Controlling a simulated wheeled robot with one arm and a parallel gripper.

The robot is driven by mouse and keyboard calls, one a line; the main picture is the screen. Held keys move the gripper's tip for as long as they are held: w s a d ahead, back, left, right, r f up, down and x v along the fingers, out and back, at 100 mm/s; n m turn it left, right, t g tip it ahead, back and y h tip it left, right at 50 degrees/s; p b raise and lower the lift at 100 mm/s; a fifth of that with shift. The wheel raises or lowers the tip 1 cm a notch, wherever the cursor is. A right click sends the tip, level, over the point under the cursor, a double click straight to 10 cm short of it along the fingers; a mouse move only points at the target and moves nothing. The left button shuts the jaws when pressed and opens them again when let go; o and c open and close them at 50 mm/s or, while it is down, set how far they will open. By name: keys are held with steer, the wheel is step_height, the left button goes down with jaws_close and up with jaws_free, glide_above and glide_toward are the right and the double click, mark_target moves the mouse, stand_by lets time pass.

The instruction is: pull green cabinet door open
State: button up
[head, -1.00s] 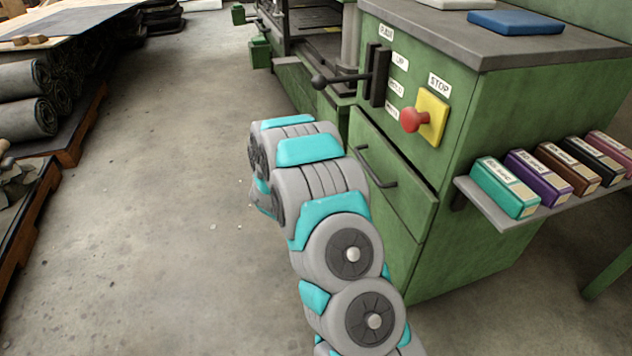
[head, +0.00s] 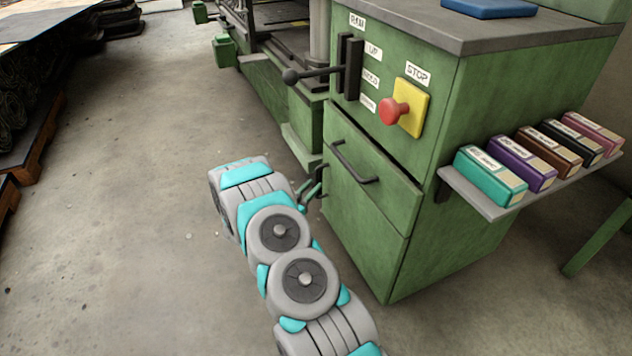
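The green cabinet (head: 480,120) stands at the right. Its door (head: 362,235) is the plain lower panel under a drawer front, and it looks flush with the cabinet. My gripper (head: 313,188) is at the door's upper left edge, mostly hidden behind my own arm. Only small dark and green parts of it show there, close to or touching the door's handle area. I cannot tell whether its fingers are open or shut, or whether they hold the handle.
The drawer (head: 375,185) above has a black bar handle. A black lever (head: 315,74) and a red stop button (head: 393,110) stick out above it. A shelf (head: 480,201) with several coloured boxes juts out at right. The floor at left is clear.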

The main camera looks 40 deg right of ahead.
mark_target(317, 195)
steer(key=shift+x, duration=1.75)
jaws_close()
